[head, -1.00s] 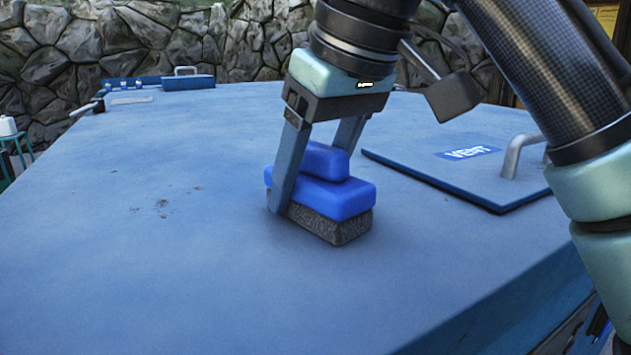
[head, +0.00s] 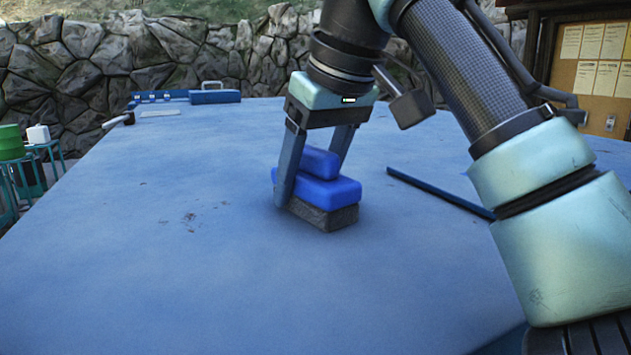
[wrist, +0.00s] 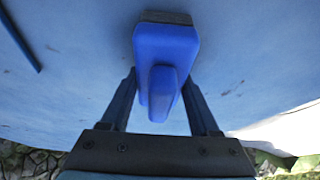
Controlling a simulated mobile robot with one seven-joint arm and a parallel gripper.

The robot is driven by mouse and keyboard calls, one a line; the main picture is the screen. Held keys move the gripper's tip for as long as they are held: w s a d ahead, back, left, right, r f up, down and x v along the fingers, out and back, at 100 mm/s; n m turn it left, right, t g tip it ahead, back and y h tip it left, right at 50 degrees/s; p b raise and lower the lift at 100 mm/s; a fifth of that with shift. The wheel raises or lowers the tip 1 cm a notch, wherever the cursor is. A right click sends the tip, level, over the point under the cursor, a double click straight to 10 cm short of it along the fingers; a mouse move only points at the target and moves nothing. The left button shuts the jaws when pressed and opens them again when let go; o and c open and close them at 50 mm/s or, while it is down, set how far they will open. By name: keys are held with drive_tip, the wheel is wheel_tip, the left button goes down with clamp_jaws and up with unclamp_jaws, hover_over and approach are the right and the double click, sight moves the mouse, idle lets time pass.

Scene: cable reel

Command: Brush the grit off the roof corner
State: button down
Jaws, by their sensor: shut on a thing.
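A blue brush (head: 325,188) with a stepped blue handle and dark grey bristles is between the fingers of my gripper (head: 312,180). The gripper is shut on the handle, and the bristles are at or just above the blue roof (head: 180,290); I cannot tell if they touch. Dark grit specks (head: 188,220) lie on the roof to the left of the brush. In the wrist view the brush (wrist: 165,55) sits between the two fingers (wrist: 160,105), its underside hidden.
At the far edge are a blue box (head: 214,96) and a dark-headed tool (head: 119,119). A green container (head: 11,142) stands off the left side. The left roof is mostly clear.

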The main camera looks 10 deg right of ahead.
sight(308, 146)
idle(0.3)
drive_tip(key=shift+w+r, duration=0.2)
drive_tip(key=shift+r, duration=0.8)
drive_tip(key=shift+s+r, duration=0.1)
drive_tip(key=shift+r, duration=1.8)
drive_tip(key=shift+r, duration=1.55)
